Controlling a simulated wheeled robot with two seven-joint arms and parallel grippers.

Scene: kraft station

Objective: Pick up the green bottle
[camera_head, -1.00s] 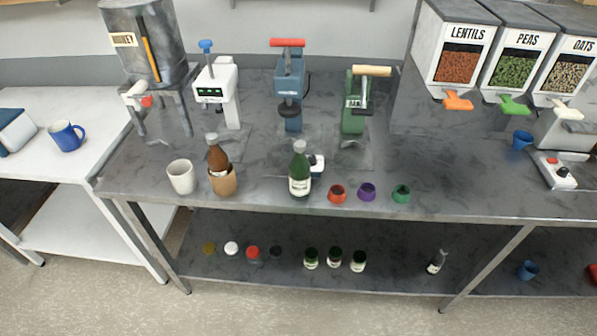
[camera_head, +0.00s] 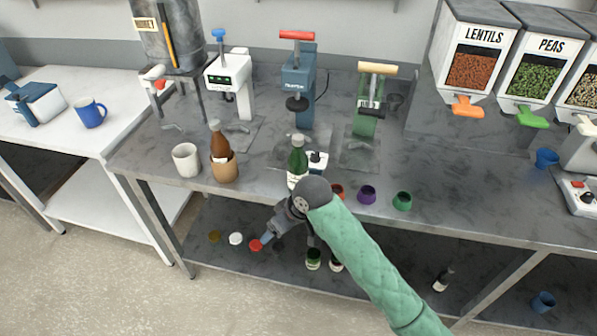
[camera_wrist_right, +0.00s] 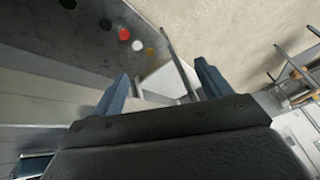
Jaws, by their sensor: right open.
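The green bottle (camera_head: 297,162), with a grey cap and pale label, stands upright on the grey counter near its front edge. My right arm covers its lower part in the head view. My right gripper (camera_head: 265,238) is in front of the counter edge, below and to the left of the bottle, and not touching it. In the right wrist view the two blue fingers of this gripper (camera_wrist_right: 160,85) are spread apart with nothing between them. My left gripper is not in view.
A brown bottle (camera_head: 220,142) in a tan holder (camera_head: 224,167) and a white cup (camera_head: 186,160) stand left of the green bottle. Purple (camera_head: 366,194) and green (camera_head: 402,201) rings lie to the right. A blue press (camera_head: 298,80) stands behind.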

